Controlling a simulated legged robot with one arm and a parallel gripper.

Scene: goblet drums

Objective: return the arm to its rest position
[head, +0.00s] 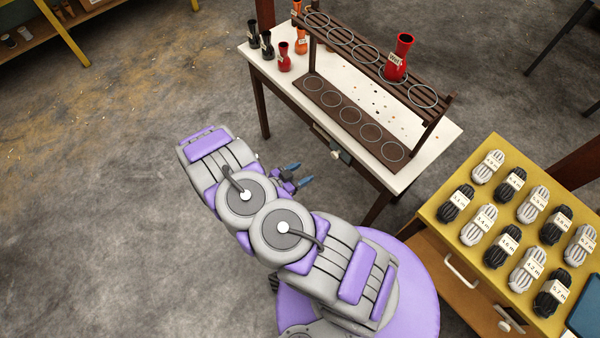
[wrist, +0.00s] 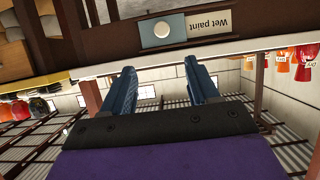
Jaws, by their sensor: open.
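My gripper (head: 299,174) sticks out beside my folded grey and purple arm, with its two blue fingers apart. It is in front of the near side of the white-topped table (head: 425,142), clear of it as far as I can tell. In the wrist view my gripper (wrist: 160,72) is open, with nothing between the fingers. That view looks upside down and shows the table's edge, with a "Wet paint" sign (wrist: 213,22) beyond the fingers.
A dark rack (head: 342,105) with rings stands on the table and holds a red goblet drum (head: 402,58). Black, red and orange drums (head: 284,58) stand at its left. A yellow cabinet (head: 447,222) with labelled rope bundles is at right. The floor (head: 100,200) at left is clear.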

